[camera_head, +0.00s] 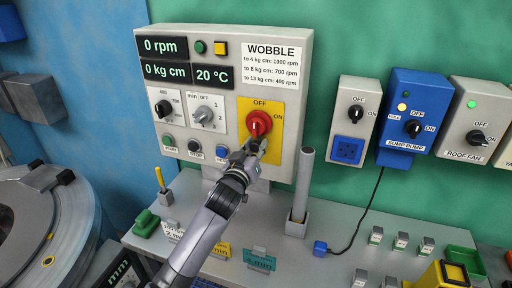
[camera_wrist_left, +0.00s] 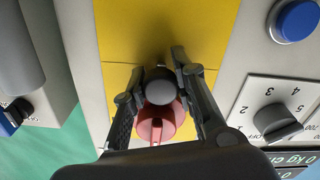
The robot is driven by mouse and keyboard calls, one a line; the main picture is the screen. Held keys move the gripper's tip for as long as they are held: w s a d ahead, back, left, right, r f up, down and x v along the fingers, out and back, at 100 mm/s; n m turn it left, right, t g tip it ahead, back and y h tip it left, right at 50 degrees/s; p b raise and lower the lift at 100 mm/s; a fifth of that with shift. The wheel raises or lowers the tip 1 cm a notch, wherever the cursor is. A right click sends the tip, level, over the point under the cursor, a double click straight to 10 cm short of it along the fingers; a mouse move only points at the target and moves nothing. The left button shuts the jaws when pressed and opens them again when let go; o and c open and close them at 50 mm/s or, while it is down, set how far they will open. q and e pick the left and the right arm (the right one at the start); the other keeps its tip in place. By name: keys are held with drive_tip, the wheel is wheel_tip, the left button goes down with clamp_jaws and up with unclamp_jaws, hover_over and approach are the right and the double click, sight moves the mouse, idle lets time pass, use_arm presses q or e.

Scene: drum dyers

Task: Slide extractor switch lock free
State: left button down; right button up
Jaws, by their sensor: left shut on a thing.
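The extractor switch is a red rotary knob (camera_head: 260,122) on a yellow plate (camera_head: 275,149) marked OFF and ON, on the grey control panel. My left gripper (camera_head: 252,152) reaches up to the plate just below the knob. In the left wrist view, its two fingers (camera_wrist_left: 160,92) are closed around a dark, rounded piece (camera_wrist_left: 160,82), which looks like the lock, directly in front of the red knob (camera_wrist_left: 158,122). Whether the lock is still engaged with the knob cannot be told. The gripper covers most of the lock in the head view. My right gripper is not in view.
A grey upright tube (camera_head: 303,185) stands on the shelf just right of my arm. A blue sump pump box (camera_head: 412,110) and other switch boxes hang further right. A round drum (camera_head: 45,225) stands at the left. Small labelled blocks lie on the shelf below.

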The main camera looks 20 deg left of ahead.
use_arm(q)
wheel_tip(320, 180, down, 2)
drive_tip(key=shift+f+b, duration=0.2)
drive_tip(key=shift+b, duration=0.6)
drive_tip(key=c, duration=1.3)
unclamp_jaws()
drive_tip(key=shift+r, duration=0.1)
